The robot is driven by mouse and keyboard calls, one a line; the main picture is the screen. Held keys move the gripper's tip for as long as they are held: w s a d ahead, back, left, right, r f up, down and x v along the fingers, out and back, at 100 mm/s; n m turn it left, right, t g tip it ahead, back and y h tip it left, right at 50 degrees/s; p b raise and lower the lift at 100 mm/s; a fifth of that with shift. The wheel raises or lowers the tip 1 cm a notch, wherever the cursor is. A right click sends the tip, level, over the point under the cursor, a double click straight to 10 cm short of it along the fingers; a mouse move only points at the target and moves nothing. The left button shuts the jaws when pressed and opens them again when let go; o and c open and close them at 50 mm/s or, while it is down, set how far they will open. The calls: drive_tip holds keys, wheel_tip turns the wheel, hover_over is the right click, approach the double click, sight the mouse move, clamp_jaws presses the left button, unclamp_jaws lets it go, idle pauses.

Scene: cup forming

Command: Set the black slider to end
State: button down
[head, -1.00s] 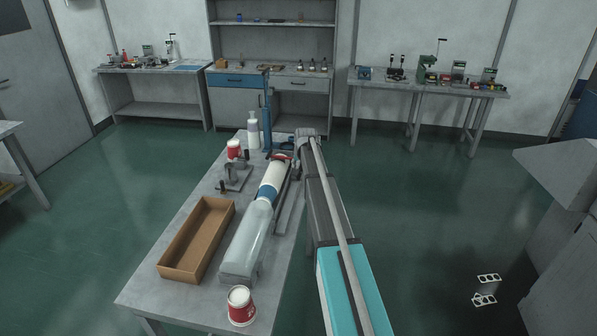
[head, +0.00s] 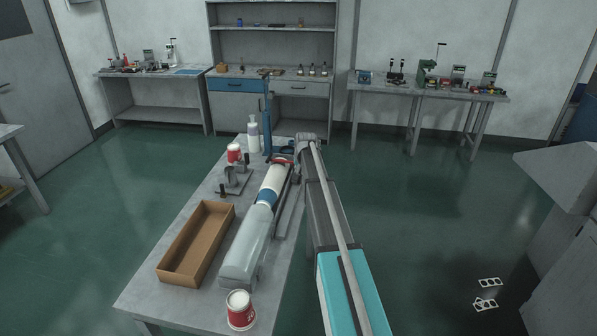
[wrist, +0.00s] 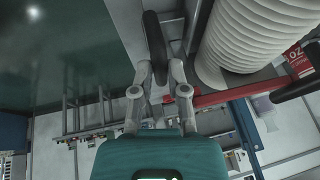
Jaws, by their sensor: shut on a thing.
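In the wrist view my gripper (wrist: 158,74) has its two fingers closed on the lower end of a long black part (wrist: 154,40), which appears to be the black slider. Its far end runs up out of the fingers. A white ribbed stack of cups (wrist: 250,38) lies to the right, apart from the fingers. In the head view the machine's long grey body (head: 247,245) lies along the table, with the white stack (head: 274,178) and a blue band (head: 265,196) at its far part. My arm runs along its right side; the fingers and slider are hidden there.
A red bar (wrist: 212,98) crosses close to the right finger in the wrist view. On the table (head: 150,285) stand an open brown box (head: 178,278), a red-and-white cup (head: 240,310) in front, another cup (head: 234,153) and a white bottle (head: 253,132) behind.

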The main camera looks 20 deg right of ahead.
drive_tip(key=shift+a, duration=0.2)
drive_tip(key=shift+s+a, duration=0.25)
drive_tip(key=shift+s, duration=0.25)
drive_tip(key=s+a, duration=0.4)
drive_tip(key=s, duration=0.2)
drive_tip(key=s+a, duration=0.5)
drive_tip(key=s, duration=0.2)
drive_tip(key=s+a, duration=0.4)
drive_tip(key=s, duration=0.3)
drive_tip(key=shift+s+a, duration=0.25)
drive_tip(key=shift+a, duration=0.15)
drive_tip(key=c, duration=0.6)
unclamp_jaws()
drive_tip(key=shift+c, duration=0.2)
drive_tip(key=shift+s, duration=0.1)
